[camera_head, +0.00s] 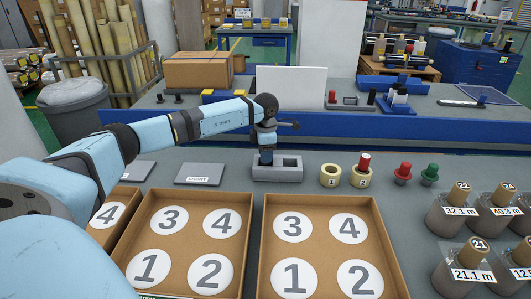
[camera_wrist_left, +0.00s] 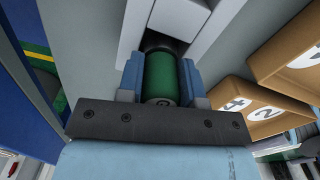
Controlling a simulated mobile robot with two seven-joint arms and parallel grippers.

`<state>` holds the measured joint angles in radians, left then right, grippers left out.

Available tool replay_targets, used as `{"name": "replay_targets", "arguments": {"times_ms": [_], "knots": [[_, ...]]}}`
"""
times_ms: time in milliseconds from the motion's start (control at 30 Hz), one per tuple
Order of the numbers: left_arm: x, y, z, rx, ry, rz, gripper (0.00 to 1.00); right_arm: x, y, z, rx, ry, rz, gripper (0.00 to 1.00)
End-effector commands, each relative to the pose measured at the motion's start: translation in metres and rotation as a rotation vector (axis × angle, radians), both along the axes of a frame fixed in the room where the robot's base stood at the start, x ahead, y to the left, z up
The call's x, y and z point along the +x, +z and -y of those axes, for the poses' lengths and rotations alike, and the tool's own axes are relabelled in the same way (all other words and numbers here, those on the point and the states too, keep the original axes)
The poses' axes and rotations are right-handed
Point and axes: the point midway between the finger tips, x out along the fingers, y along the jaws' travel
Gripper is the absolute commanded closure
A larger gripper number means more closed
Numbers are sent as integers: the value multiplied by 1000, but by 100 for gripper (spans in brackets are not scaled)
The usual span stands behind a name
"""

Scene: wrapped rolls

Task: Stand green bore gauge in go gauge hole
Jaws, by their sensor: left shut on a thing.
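The green bore gauge (camera_wrist_left: 160,78) is a green cylinder held between the blue fingers of my left gripper (camera_wrist_left: 160,92) in the left wrist view. Its far end points at a dark round opening in the light grey gauge block (camera_wrist_left: 137,18); I cannot tell whether it is inside the hole or just above it. In the head view, my left gripper (camera_head: 266,158) points down at the left part of the grey block (camera_head: 291,174). The gripper hides that hole and the gauge there. My right gripper is out of view.
Two cream rolls (camera_head: 330,176) stand right of the block, a red plug (camera_head: 364,160) in one. A red gauge (camera_head: 403,174) and another green gauge (camera_head: 429,175) stand farther right. Numbered cardboard trays (camera_head: 258,240) lie in front. Labelled canisters (camera_head: 452,216) stand at right.

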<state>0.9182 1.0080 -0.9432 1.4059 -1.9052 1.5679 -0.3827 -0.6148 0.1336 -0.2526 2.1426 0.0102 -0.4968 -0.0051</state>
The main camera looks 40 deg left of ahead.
Motion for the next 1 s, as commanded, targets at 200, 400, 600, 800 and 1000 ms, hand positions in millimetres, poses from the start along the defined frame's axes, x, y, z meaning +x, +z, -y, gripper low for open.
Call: {"name": "replay_targets", "arguments": {"times_ms": [200,400,600,800,1000], "knots": [[0,-3,0,0,0,0,96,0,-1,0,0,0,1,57],[0,-3,0,0,0,0,37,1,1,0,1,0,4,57],[0,-4,0,1,0,-1,37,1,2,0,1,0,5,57],[0,11,0,0,0,1,37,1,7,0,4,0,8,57],[1,55,0,1,0,3,37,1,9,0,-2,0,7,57]]}}
